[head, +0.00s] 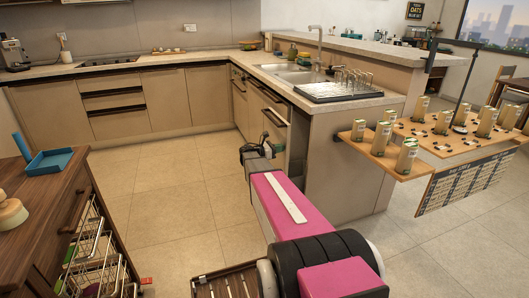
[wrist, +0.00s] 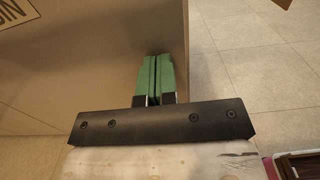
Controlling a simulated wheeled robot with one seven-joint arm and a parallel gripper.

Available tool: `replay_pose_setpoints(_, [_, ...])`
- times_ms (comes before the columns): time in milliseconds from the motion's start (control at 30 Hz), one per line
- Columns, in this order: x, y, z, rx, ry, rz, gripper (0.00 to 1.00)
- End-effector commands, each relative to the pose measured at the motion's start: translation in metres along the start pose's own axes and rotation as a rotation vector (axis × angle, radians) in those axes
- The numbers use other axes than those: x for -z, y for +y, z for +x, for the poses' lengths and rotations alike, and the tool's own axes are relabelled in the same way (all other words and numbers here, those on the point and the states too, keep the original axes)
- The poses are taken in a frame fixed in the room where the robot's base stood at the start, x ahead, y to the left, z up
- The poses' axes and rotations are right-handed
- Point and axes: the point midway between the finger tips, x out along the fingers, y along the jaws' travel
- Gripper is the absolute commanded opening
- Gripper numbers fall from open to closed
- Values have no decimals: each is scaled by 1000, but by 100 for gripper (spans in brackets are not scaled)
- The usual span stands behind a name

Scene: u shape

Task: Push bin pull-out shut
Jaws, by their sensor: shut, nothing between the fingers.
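The bin pull-out's beige front panel (wrist: 85,75) fills the upper left of the wrist view, with part of a dark label ending in "IN" at its corner. My gripper (wrist: 153,58) has green fingers pressed together with nothing between them. The fingertips lie over the panel near its right edge; I cannot tell whether they touch it. In the head view my gripper is at the cabinet fronts below the sink, partly hidden by my pink arm. A dark gap shows to the right of it, beside the counter's end panel.
Tiled floor (head: 160,200) is open to the left. A wooden counter (head: 40,200) with a blue tray (head: 50,161) and an open wire basket (head: 95,265) stands at the lower left. Wooden boards with several cups (head: 407,155) are at the right.

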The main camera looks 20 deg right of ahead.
Motion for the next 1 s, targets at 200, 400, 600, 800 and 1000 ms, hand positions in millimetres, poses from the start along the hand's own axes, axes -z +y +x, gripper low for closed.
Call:
replay_pose_setpoints(200, [0,0,60,3,0,0,0])
replay_pose_setpoints(400, [0,1,99,1,0,0,0])
replay_pose_setpoints(600, [0,1,122,0,1,0,0])
replay_pose_setpoints(800, [0,0,132,1,0,0,0])
replay_pose_setpoints(1000, [0,1,135,2,-1,0,0])
